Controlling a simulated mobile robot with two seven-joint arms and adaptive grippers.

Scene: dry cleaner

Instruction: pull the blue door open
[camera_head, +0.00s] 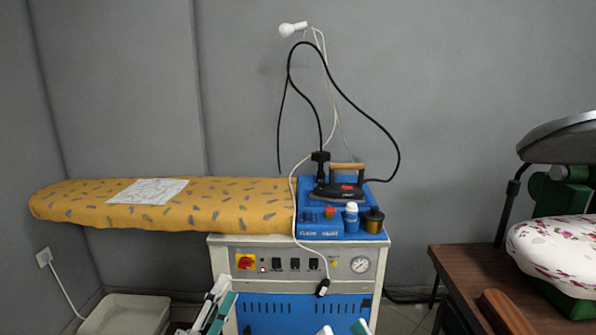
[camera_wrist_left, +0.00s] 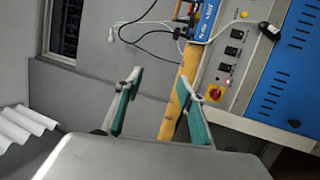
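The blue door (camera_head: 283,315) is the vented lower front panel of the white ironing machine (camera_head: 226,258). It looks closed, and its lower part is cut off by the head view's bottom edge. It also shows at the right of the left wrist view (camera_wrist_left: 284,85). My left gripper (camera_head: 214,308) is in front of the machine's lower left, left of the door. In the left wrist view its two green-padded fingers (camera_wrist_left: 160,77) are spread with nothing between them. My right gripper (camera_head: 343,329) shows only its separated fingertips in front of the door's lower part.
A yellow ironing board (camera_head: 240,207) extends left above my left gripper. A cable with a black switch (camera_head: 322,288) hangs over the machine's front. A brown table (camera_head: 470,275) stands at the right. A pale tray (camera_head: 125,315) lies on the floor at left.

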